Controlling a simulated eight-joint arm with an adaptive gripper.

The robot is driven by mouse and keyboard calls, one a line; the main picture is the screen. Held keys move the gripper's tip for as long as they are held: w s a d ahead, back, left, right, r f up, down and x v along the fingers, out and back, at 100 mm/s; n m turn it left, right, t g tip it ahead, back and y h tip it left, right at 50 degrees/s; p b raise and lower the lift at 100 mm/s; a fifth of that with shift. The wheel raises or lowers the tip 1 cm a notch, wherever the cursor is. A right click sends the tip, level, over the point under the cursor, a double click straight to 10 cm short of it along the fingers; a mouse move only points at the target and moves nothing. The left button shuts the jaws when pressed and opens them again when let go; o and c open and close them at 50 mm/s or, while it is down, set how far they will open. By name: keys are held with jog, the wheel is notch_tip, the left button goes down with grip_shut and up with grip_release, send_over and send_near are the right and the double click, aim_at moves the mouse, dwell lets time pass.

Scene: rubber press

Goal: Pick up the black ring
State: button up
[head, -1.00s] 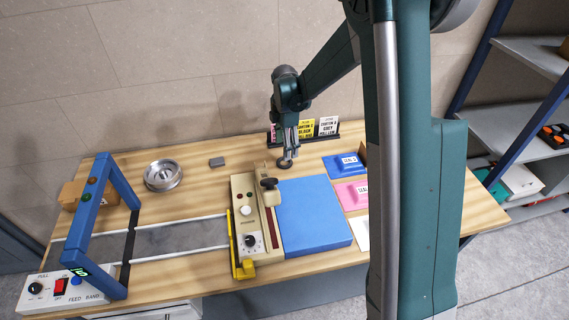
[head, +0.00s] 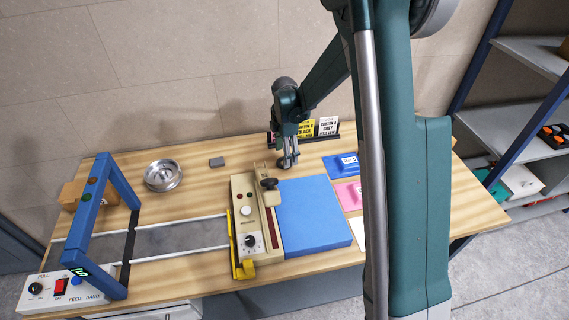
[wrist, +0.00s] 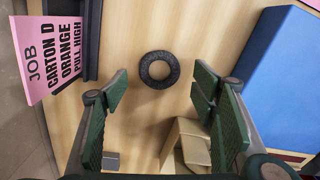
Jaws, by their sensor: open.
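The black ring (wrist: 159,70) lies flat on the wooden table in the wrist view, with bare wood showing through its hole. My gripper (wrist: 160,98) is open, its green-padded fingers to the left and right of the ring's line in that view. Nothing is held between them. The ring shows clear of both fingers. In the head view my gripper (head: 288,163) is low over the back of the table, and the ring cannot be made out clearly there.
The beige press (head: 246,208) and blue mat (head: 313,215) are in front of my gripper. Job cards (head: 328,126) stand in a black holder behind. A small grey block (head: 216,162) and a metal dish (head: 162,175) are to the left. Blue and pink packets are to the right.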

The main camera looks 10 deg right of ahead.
jog(key=shift+f, duration=1.65)
jog(key=c, duration=0.9)
